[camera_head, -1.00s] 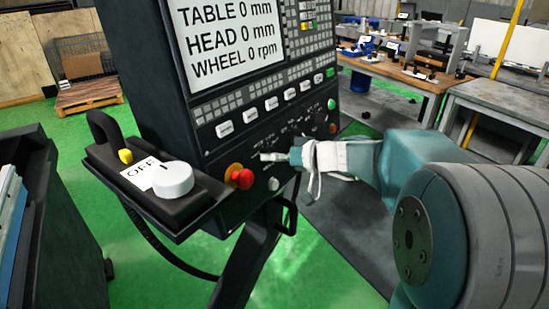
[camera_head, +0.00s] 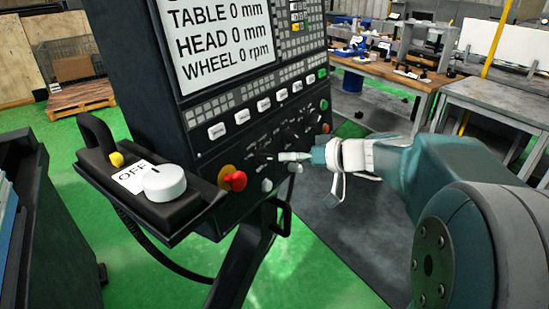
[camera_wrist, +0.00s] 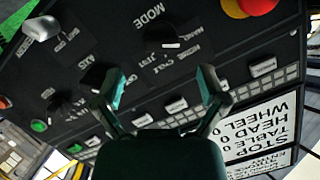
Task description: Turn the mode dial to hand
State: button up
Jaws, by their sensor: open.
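The mode dial (camera_wrist: 170,38) is a small dark knob on the black control panel. It shows upside down in the wrist view, just beyond my fingers, beside the white MODE label. Its exact pointing is too dark to tell. My gripper (camera_wrist: 163,78) is open and empty, its two teal fingers spread before the panel face. In the head view my gripper (camera_head: 300,157) comes from the right to the lower row of panel knobs. There the white gripper parts hide some of the knobs. I cannot tell whether the fingers touch the panel.
A red emergency button (camera_head: 233,181) sits left of the knobs. A screen (camera_head: 218,40) is above. A workbench (camera_head: 400,75) stands behind at right. Green floor is open below the panel.

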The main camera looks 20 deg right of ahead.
jog(key=v, duration=0.5)
dwell(0.3)
jog(key=s+a+f+m+g+h, duration=0.1)
jog(key=s+a+f+g+h, duration=0.35)
jog(key=s+a, duration=0.5)
jog(key=s+d+f+m+h, duration=0.1)
jog(key=s+h, duration=0.1)
jog(key=s, duration=0.3)
jog(key=s+f+m+h, duration=0.1)
jog(key=s+f+h, duration=0.1)
jog(key=s, duration=0.3)
jog(key=shift+s+d+f+h, duration=0.3)
jog(key=shift+s+d+h, duration=0.1)
jog(key=shift+h, duration=0.35)
jog(key=shift+a, duration=0.1)
